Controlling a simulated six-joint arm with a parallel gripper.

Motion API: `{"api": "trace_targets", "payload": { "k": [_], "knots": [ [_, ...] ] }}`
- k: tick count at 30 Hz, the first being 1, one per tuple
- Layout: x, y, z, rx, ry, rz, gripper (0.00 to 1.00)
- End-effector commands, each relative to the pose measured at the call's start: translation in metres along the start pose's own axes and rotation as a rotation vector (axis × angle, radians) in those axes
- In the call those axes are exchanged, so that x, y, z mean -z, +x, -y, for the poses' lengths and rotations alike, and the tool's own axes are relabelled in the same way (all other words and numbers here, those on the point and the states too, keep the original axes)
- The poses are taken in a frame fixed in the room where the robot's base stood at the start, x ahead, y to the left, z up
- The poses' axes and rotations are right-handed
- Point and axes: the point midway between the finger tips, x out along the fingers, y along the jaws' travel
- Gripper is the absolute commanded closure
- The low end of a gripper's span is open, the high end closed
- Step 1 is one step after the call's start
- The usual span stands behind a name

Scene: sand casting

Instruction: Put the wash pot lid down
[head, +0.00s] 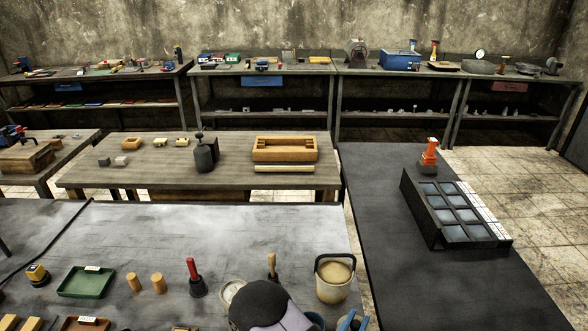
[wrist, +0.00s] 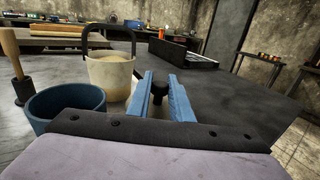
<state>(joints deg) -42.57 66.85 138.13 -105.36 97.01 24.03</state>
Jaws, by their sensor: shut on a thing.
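My gripper (wrist: 161,80) is shut on a black knob, which I take for the knob of the wash pot lid (wrist: 160,91). The blue fingers stand on either side of it. The lid's disc is hidden behind the fingers and the gripper body, so I cannot tell whether it touches the table. In the head view my gripper (head: 352,320) is at the bottom edge, right of an open blue pot (head: 315,319), likely the wash pot. The blue pot (wrist: 66,104) stands left of the fingers in the wrist view, its top uncovered.
A cream bucket (head: 333,284) with a raised dark handle stands just behind my gripper. A wooden-handled tool (head: 272,264) is left of it. Across a gap at right, a dark table holds a black compartment tray (head: 440,236) and has bare room in front.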

Motion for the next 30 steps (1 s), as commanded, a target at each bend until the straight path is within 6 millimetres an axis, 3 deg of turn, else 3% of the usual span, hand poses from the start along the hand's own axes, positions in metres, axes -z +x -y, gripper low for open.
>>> {"api": "trace_targets", "payload": {
  "k": [4, 12, 20, 30],
  "knots": [
    [0.022, 0.000, 0.001, -0.022, -0.002, 0.000, 1.00],
    [0.030, 0.001, 0.001, -0.034, 0.000, 0.001, 1.00],
    [0.026, 0.004, 0.005, -0.003, 0.003, 0.002, 1.00],
    [0.000, 0.022, 0.033, 0.218, 0.008, 0.002, 1.00]
  ]
}}
